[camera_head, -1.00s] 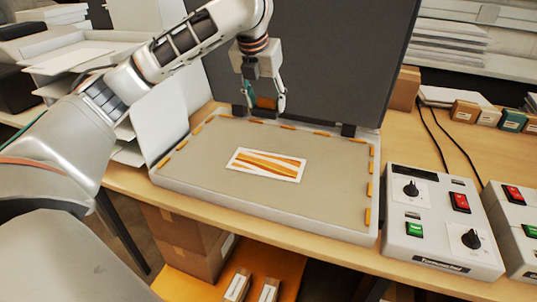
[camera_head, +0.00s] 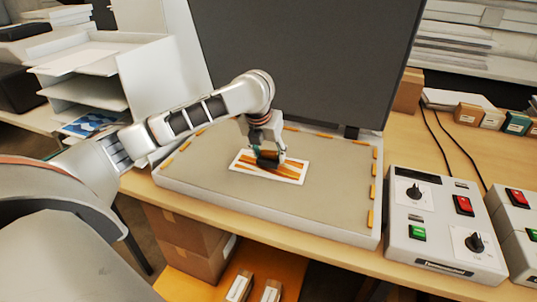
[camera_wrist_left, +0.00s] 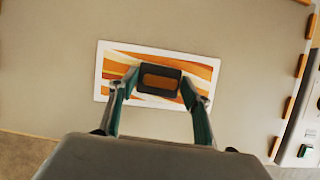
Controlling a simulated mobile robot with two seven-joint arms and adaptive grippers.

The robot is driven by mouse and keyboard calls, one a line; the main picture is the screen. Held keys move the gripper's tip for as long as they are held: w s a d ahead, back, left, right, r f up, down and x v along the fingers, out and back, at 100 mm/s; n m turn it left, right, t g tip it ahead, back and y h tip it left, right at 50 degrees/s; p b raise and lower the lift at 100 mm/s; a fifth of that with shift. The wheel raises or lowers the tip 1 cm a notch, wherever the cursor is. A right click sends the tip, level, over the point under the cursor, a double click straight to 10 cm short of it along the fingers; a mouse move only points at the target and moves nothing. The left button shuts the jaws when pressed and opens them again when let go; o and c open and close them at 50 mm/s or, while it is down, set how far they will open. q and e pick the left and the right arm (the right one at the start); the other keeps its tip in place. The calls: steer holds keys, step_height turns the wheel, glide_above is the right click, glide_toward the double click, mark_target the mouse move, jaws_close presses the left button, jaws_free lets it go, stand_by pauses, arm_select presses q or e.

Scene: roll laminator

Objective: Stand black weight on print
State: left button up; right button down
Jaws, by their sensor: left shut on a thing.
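The print (camera_head: 290,174), a white-bordered sheet with orange and brown stripes, lies flat on the grey bed (camera_head: 330,205) of the open press. My left gripper (camera_head: 268,153) is shut on the black weight (camera_head: 267,160), a small dark block with a brown top face. In the left wrist view the weight (camera_wrist_left: 145,92) sits between the fingertips (camera_wrist_left: 160,84) and over the middle of the print (camera_wrist_left: 113,66). I cannot tell whether its underside touches the print. My right gripper is not in view.
The raised dark lid (camera_head: 300,60) stands behind the bed. Orange tabs (camera_head: 373,190) line the bed's edges. A control box (camera_head: 440,225) with knobs and red and green switches stands to the right. White paper trays (camera_head: 85,85) stand at the left.

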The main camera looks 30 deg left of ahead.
arm_select(q)
steer(key=shift+f, duration=0.3)
steer(key=o, duration=1.6)
steer(key=shift+f, duration=0.15)
steer(key=shift+c, duration=0.2)
steer(key=shift+o, duration=0.2)
steer(key=v, duration=1.2)
